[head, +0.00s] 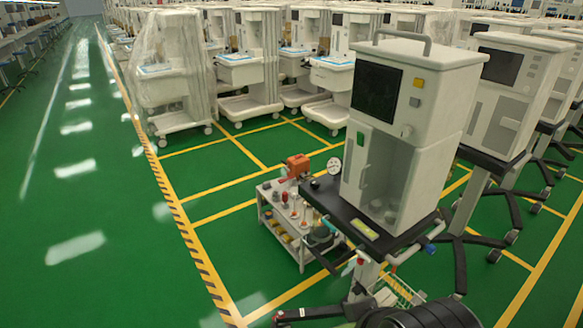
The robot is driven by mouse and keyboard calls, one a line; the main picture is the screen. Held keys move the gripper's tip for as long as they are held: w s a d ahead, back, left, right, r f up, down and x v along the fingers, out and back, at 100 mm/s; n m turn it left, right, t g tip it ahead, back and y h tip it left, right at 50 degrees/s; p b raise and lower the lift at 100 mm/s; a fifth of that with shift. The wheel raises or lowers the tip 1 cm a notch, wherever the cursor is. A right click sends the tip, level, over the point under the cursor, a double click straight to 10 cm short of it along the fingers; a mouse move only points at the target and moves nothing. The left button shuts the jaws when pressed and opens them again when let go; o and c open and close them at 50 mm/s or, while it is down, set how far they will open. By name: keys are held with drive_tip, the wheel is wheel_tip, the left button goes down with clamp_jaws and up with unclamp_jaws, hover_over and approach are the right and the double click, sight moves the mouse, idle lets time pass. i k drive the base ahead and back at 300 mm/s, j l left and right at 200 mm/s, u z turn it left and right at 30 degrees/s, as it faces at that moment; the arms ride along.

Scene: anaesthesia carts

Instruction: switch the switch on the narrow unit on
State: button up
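The narrow unit (432,95) is a tall white cabinet with a carrying handle on top, standing on a dark cart top (340,205). Its upper front has a black screen (377,91). Right of the screen are a small yellow square (418,83), a grey square (414,102) and, lower down, a round pale knob (406,131). A small green part (361,139) sits at the left of the open lower bay. I cannot tell which of these is the switch, or its position. My gripper is not clearly in view; a dark part of my arm shows at the bottom edge.
A small white trolley (302,252) with an orange device (298,166) and small items stands left of the cart. Similar units (510,75) crowd the right, and plastic-wrapped carts (170,75) stand behind. The green floor (85,240) at the left is clear.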

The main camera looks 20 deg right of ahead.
sight(360, 136)
drive_tip(key=z, duration=1.35)
drive_tip(key=k+j, duration=0.15)
drive_tip(key=j, duration=0.2)
drive_tip(key=k+j, duration=0.1)
drive_tip(key=j, duration=0.2)
drive_tip(key=k+j+u, duration=0.1)
drive_tip(key=j, duration=0.25)
drive_tip(key=i+j, duration=0.1)
drive_tip(key=j, duration=0.8)
drive_tip(key=i+j+u, duration=0.1)
drive_tip(key=j, duration=0.35)
drive_tip(key=i+j, duration=0.15)
drive_tip(key=j, duration=0.3)
drive_tip(key=i+u, duration=0.15)
drive_tip(key=i, duration=0.45)
